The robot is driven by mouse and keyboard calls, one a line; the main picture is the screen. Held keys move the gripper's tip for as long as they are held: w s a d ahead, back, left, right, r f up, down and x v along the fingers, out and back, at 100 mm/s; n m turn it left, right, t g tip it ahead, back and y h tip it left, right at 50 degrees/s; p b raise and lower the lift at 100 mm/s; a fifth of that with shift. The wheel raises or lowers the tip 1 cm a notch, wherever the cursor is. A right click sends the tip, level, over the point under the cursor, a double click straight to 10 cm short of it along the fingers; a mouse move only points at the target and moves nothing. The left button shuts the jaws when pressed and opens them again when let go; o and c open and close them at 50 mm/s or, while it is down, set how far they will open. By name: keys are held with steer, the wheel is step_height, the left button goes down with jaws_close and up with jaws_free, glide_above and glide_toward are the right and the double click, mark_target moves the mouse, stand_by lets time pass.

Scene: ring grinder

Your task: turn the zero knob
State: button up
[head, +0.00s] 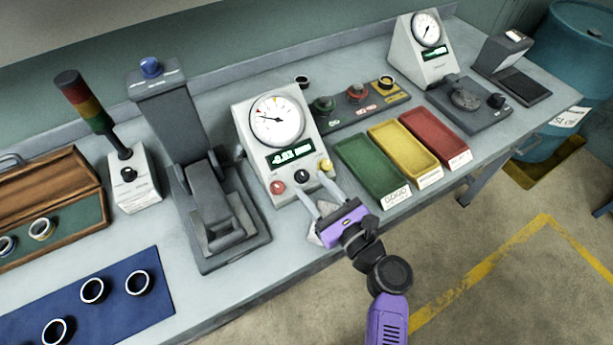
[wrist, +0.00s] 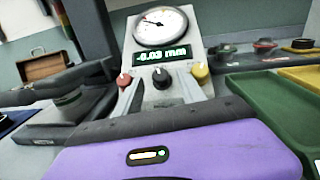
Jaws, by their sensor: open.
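The gauge box (head: 250,130) has a round dial and a green display, which reads -0.03 mm in the wrist view (wrist: 162,54). Along its lower front are a red button (head: 278,187), a black knob (head: 302,176) and a yellow button (head: 325,165). The black knob looks like the zero knob; its label is not readable. My gripper (head: 310,181) is open, its two fingers pointing at the box's front. In the wrist view the black knob (wrist: 160,78) shows between the fingertips (wrist: 162,90), with nothing gripped. I cannot tell whether the fingers touch it.
Green (head: 370,166), yellow (head: 404,148) and red (head: 436,134) trays lie right of the box. A grey press (head: 205,190) stands to its left. Black rings lie on a blue mat (head: 115,268). A second gauge (head: 424,55) stands at the back right.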

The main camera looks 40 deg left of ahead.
mark_target(306, 177)
steer(key=shift+x, duration=1.4)
jaws_close()
steer(key=shift+d+n+g, duration=0.1)
steer(key=shift+n+g, duration=0.2)
steer(key=shift+w+f+n+g+b, duration=0.1)
steer(key=shift+n+g+b, duration=0.2)
steer(key=shift+b, duration=0.15)
steer(key=n+g+b, duration=0.1)
steer(key=n, duration=0.1)
steer(key=n+g+b, duration=0.1)
steer(key=n+g, duration=0.1)
steer(key=shift+w+b, duration=0.2)
steer(key=shift+b, duration=0.15)
steer(key=n+g+b, duration=0.2)
steer(key=n, duration=0.1)
steer(key=n+g+h+b, duration=0.1)
steer(key=n+g, duration=0.2)
steer(key=shift+w+g+h+b, duration=0.1)
steer(key=shift+g+h+b, duration=0.2)
steer(key=shift+b, duration=0.1)
steer(key=shift+n, duration=0.3)
